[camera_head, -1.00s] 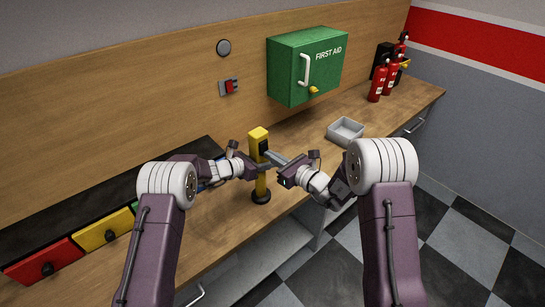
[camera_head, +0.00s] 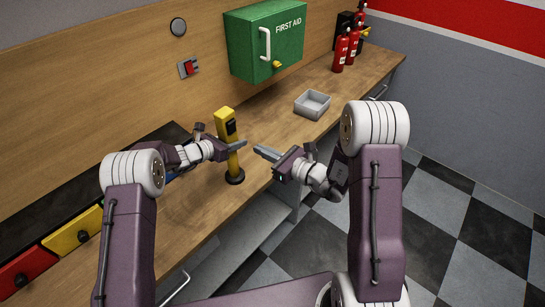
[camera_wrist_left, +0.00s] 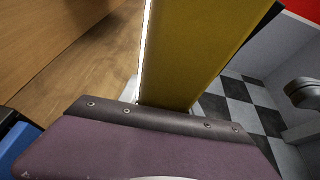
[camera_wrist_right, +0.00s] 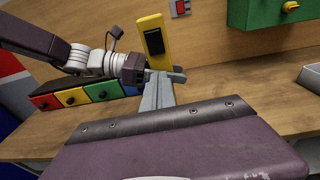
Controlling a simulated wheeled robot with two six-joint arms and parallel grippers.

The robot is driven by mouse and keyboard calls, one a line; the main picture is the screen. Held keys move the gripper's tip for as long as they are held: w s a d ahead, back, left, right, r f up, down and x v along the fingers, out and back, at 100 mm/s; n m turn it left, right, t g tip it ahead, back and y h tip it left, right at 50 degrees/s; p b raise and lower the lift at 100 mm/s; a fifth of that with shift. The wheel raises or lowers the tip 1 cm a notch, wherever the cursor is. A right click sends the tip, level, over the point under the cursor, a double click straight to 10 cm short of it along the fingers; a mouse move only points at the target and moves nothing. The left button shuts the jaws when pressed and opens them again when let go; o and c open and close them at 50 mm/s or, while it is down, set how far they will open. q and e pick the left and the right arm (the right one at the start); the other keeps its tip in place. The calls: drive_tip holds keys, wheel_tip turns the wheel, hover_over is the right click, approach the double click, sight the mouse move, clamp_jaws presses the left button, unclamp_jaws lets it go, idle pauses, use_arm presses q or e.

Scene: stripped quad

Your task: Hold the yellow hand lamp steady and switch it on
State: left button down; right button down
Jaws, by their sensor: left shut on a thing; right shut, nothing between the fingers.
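Whether the switch is on cannot be told. My left gripper (camera_head: 238,146) is shut around the lamp's body below the panel. The lamp's yellow body (camera_wrist_left: 195,50) fills the middle of the left wrist view. My right gripper (camera_head: 262,152) is shut and empty, apart from the lamp, to its right.
A green first aid box (camera_head: 264,42) and a red wall switch (camera_head: 188,67) are on the back panel. A grey open tray (camera_head: 312,105) and several fire extinguishers (camera_head: 341,50) stand to the right on the worktop (camera_head: 275,117). Coloured drawers (camera_head: 72,236) are at left.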

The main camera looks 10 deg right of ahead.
drive_tip(key=s+d, duration=0.3)
drive_tip(key=shift+s+f, duration=0.3)
drive_tip(key=shift+a, duration=0.1)
use_arm(q)
drive_tip(key=c, duration=0.8)
unclamp_jaws()
drive_tip(key=shift+o, duration=0.2)
drive_tip(key=shift+a+r, duration=0.1)
drive_tip(key=shift+a, duration=0.05)
